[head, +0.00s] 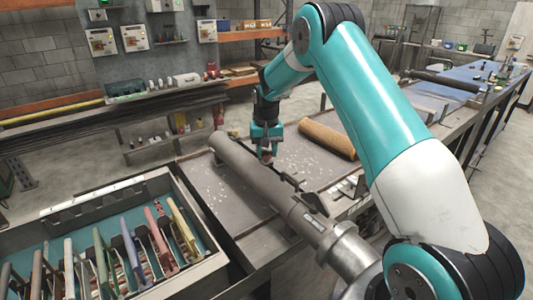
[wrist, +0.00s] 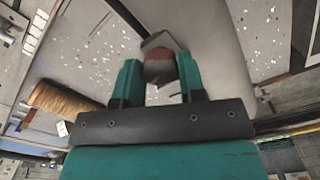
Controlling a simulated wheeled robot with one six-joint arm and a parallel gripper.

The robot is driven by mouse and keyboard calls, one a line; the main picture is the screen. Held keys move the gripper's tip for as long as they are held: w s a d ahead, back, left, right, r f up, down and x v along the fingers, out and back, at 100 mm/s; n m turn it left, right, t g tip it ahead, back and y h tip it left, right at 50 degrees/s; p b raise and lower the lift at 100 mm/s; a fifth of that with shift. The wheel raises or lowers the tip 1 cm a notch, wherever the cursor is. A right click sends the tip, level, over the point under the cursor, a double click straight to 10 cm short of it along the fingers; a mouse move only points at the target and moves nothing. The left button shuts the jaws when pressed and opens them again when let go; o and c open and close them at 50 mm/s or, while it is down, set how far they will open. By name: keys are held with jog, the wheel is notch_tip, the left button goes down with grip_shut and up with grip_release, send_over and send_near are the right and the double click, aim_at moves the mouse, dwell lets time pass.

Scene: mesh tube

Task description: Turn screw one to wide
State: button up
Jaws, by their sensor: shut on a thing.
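My gripper (head: 266,143) points down beside the long grey tube (head: 232,160) on the work table. In the wrist view its two teal fingers (wrist: 160,78) stand on either side of a dark reddish-brown screw knob (wrist: 159,68), with a grey angular piece (wrist: 157,41) just beyond it. The fingers are shut on this knob. In the head view the knob is mostly hidden under the fingers, with only a small dark reddish bit showing. I cannot read any number or setting mark on the screw.
A brown mesh roll (head: 328,139) lies on the table right of my gripper and also shows in the wrist view (wrist: 68,103). A crate (head: 215,265) of coloured upright pieces stands at the front left. Small white scraps litter the tabletop. A blue-topped bench (head: 465,77) stands at the back right.

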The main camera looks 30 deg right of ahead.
jog(key=n+b, duration=0.1)
jog(key=n, duration=0.6)
jog(key=shift+w, duration=0.1)
jog(key=n, duration=0.4)
jog(key=shift+b, duration=0.3)
jog(key=n, duration=0.4)
jog(key=shift+r+n, duration=0.1)
jog(key=shift+n, duration=0.2)
jog(key=n, duration=0.6)
jog(key=shift+b, duration=0.35)
jog(key=n, duration=0.5)
jog(key=shift+n, duration=0.4)
jog(key=o, duration=0.9)
jog(key=shift+o, duration=0.2)
